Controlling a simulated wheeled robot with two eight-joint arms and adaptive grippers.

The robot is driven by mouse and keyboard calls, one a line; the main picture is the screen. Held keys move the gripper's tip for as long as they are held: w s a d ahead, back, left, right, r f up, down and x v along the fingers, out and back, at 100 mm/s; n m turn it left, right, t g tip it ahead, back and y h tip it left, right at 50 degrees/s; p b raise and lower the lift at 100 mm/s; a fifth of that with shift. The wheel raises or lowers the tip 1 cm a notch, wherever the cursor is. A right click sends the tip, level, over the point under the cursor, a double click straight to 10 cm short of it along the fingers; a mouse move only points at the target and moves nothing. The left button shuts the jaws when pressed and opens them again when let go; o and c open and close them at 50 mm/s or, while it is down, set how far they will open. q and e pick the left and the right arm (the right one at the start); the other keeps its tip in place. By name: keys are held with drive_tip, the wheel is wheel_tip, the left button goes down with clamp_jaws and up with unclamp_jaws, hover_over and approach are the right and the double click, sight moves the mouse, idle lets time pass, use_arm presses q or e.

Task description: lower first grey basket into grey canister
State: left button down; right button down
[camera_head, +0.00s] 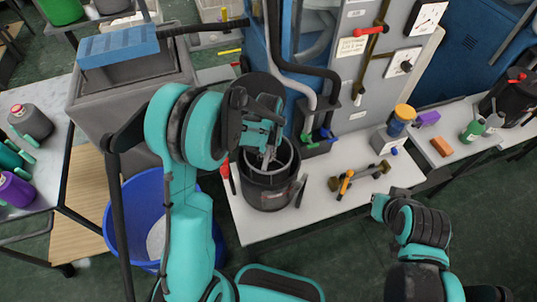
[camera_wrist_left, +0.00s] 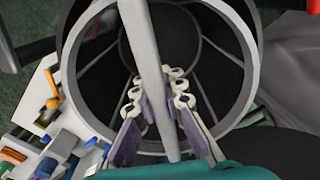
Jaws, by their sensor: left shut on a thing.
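My left gripper (camera_head: 268,158) is over the grey canister (camera_head: 268,198) on the white bench. It is shut on the light grey handle bar of a grey basket; the bar (camera_wrist_left: 148,45) runs between the fingers (camera_wrist_left: 160,92) in the wrist view. The basket's pale round rim (camera_head: 291,158) shows at the canister's mouth in the head view, and the rim (camera_wrist_left: 67,70) also surrounds the fingers in the wrist view. The basket looks roughly upright; how deep it sits is hidden. My right gripper (camera_head: 379,206) is at the bench's front right edge, its jaws unclear.
A blue bin (camera_head: 125,215) stands on the floor left of the bench (camera_head: 245,232). A grey cabinet with hoses (camera_head: 352,95) rises behind the canister. Brass-coloured fittings (camera_head: 352,184) lie to its right.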

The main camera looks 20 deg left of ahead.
use_arm(q)
drive_tip(key=shift+f+b, duration=2.6)
drive_tip(key=shift+f, duration=0.75)
drive_tip(key=c, duration=0.9)
unclamp_jaws()
drive_tip(key=shift+r, duration=0.1)
drive_tip(key=shift+r+p, duration=3.1)
drive_tip(key=shift+r, duration=1.4)
